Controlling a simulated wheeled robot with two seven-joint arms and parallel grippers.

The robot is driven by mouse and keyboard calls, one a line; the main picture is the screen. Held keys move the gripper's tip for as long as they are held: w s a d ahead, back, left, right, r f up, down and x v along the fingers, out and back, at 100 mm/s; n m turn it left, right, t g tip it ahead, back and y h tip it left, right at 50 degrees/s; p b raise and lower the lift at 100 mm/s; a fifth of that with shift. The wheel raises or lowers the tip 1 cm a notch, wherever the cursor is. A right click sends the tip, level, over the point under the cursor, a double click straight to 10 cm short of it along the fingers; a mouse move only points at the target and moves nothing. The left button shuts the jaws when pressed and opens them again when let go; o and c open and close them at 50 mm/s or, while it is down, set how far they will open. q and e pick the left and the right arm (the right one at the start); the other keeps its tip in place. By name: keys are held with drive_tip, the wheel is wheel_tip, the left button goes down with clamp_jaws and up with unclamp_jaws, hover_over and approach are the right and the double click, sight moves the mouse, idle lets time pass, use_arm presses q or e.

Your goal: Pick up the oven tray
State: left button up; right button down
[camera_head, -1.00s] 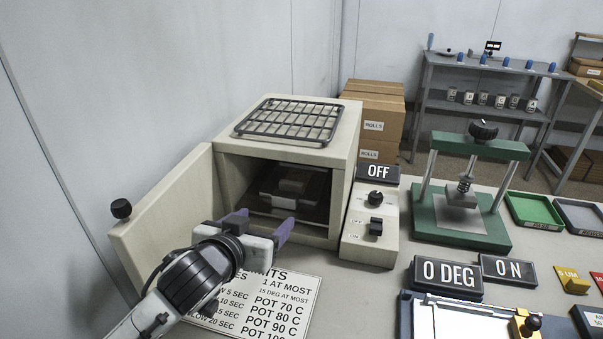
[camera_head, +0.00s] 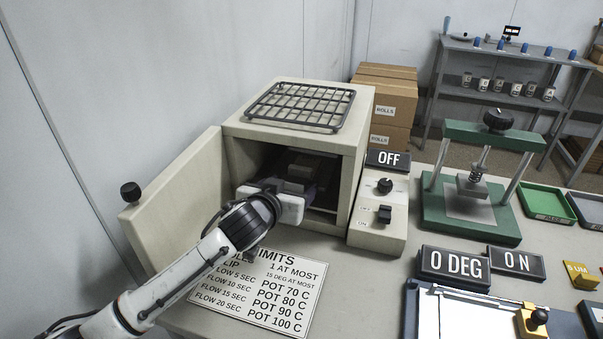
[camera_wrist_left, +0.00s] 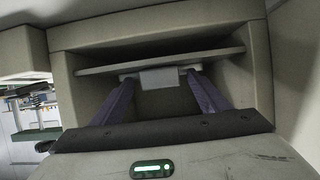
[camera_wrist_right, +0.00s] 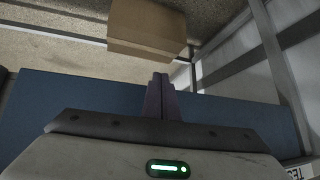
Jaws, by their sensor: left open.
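The oven (camera_head: 330,145) stands open, its door (camera_head: 170,195) swung out to the left. The oven tray (camera_wrist_left: 160,62) shows in the left wrist view as a thin grey plate inside the oven, with a light grey block (camera_wrist_left: 160,79) at its front edge. In the head view the tray is dark and partly covered by my gripper. My left gripper (camera_head: 290,188) reaches into the oven mouth. Its purple fingers are open, one on either side of the block, with no clear grip on it. My right gripper (camera_wrist_right: 160,85) appears only in its wrist view, fingers together and empty.
A wire rack (camera_head: 300,106) lies on top of the oven. A control box (camera_head: 380,215) with an OFF sign (camera_head: 391,160) stands close to the oven's right. A limits sheet (camera_head: 262,292) lies in front. A green press (camera_head: 475,220) stands further right.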

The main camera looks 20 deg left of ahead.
use_arm(q)
drive_tip(key=shift+w, duration=0.15)
drive_tip(key=c, duration=1)
drive_tip(key=shift+c, duration=1.4)
drive_tip(key=shift+r, duration=0.1)
